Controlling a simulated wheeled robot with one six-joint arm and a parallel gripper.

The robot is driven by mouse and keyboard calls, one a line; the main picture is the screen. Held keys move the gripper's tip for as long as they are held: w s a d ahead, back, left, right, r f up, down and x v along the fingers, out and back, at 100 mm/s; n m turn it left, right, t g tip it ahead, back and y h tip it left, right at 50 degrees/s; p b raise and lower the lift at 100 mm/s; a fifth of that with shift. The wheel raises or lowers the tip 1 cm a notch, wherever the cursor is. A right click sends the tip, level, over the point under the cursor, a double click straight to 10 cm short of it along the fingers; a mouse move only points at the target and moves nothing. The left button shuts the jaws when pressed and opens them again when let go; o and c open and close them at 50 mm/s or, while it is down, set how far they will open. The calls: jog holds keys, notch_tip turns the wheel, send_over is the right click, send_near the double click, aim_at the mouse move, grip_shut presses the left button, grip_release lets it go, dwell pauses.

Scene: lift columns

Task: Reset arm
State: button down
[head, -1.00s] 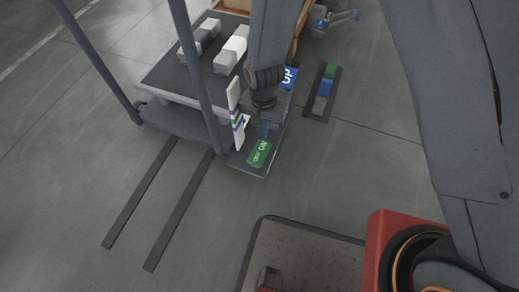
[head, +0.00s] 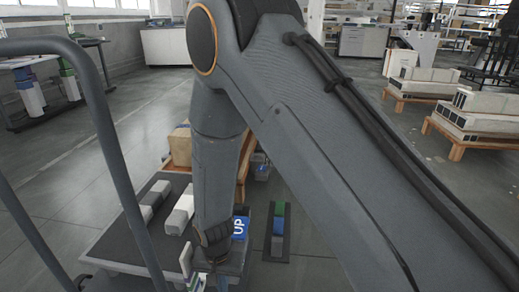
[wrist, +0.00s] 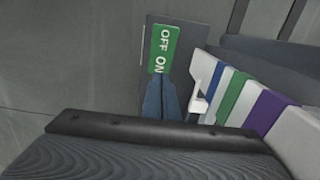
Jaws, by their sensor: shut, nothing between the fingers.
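My gripper (wrist: 164,98) is shut and empty in the wrist view. Its two blue-grey fingers lie together, with their tips at the lower end of a green OFF/ON switch plate (wrist: 164,48). Whether the tips touch the plate, I cannot tell. The plate sits on a dark panel (wrist: 190,32). In the head view my arm reaches down from the top to the cart's right end, and its fingers are hardly visible at the bottom edge. A blue UP plate (head: 240,228) shows just right of my wrist.
A dark-topped cart (head: 125,232) carries grey and white blocks (head: 181,212). A cardboard box (head: 181,145) stands behind it. White, green and purple slabs (wrist: 235,98) stand close right of my fingers. Pallets with pale blocks (head: 490,112) are at the far right. Open floor lies left (head: 75,180).

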notch_tip(320, 180, up, 11)
jog(key=s+n, duration=0.1)
jog(key=n, duration=0.1)
jog(key=s+d+r+n+y, duration=0.1)
jog(key=s+d+r+n, duration=0.1)
jog(key=s+d+r, duration=0.45)
jog(key=s+d+r+n, duration=0.15)
jog(key=s+r, duration=0.25)
jog(key=r, duration=0.5)
jog(key=s+d+r+n+y, duration=0.1)
jog(key=s+d+r+n, duration=0.1)
jog(key=s+d+r, duration=0.45)
jog(key=d+r+m+p, duration=0.2)
jog(key=d+r+p, duration=0.4)
jog(key=r+p, duration=0.4)
jog(key=w+d+r+m+h+p, duration=0.1)
jog(key=d+r+p, duration=0.4)
jog(key=r+p, duration=0.5)
jog(key=w+d+r+m+h+p, duration=0.1)
jog(key=d+r+m+p, duration=0.2)
jog(key=p, duration=1.5)
jog(key=d+r, duration=0.3)
jog(key=r, duration=0.4)
jog(key=shift+d+m, duration=0.3)
jog(key=shift+m, duration=0.05)
